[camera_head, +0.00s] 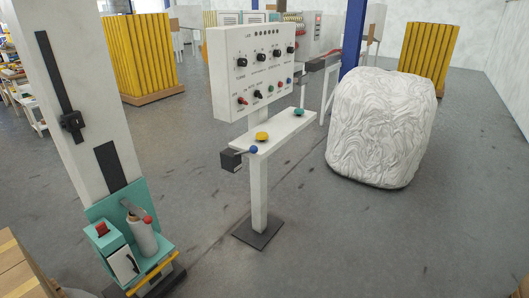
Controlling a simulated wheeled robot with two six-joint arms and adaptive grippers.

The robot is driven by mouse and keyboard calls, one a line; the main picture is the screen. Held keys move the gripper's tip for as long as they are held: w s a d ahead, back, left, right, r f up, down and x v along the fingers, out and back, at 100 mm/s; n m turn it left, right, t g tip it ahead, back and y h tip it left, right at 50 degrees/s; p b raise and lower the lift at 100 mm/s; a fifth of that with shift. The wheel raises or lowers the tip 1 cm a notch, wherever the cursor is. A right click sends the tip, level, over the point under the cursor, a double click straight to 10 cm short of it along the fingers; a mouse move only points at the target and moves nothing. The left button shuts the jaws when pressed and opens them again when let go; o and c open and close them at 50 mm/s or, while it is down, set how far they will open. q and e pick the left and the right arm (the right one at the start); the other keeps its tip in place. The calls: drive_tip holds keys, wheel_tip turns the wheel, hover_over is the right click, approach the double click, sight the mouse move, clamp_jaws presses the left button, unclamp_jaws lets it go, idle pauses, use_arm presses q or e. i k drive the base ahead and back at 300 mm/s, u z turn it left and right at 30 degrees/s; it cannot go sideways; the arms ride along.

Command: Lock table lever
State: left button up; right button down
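A narrow white table (288,134) on a white post stands mid-view below an upright control panel (258,95). At its near left end is a black box (231,160) with a lever ending in a blue ball knob (253,149). The lever appears to point right, across the table end; I cannot tell if it is locked. A yellow button (262,136) and a green button (299,112) sit on the tabletop. Neither of my grippers is in view.
At left, a tall white column has a teal carriage (127,235) with a white roll (143,237) and a red-knobbed lever (148,219). A big white wrapped bale (382,126) stands right. Yellow stacks (138,55) stand behind. Grey floor is clear around the table's black foot.

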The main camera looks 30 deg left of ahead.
sight(253, 149)
drive_tip(key=u, duration=0.4)
drive_tip(key=i, duration=0.8)
drive_tip(key=u, duration=1.3)
drive_tip(key=i, duration=0.55)
drive_tip(key=u, duration=0.55)
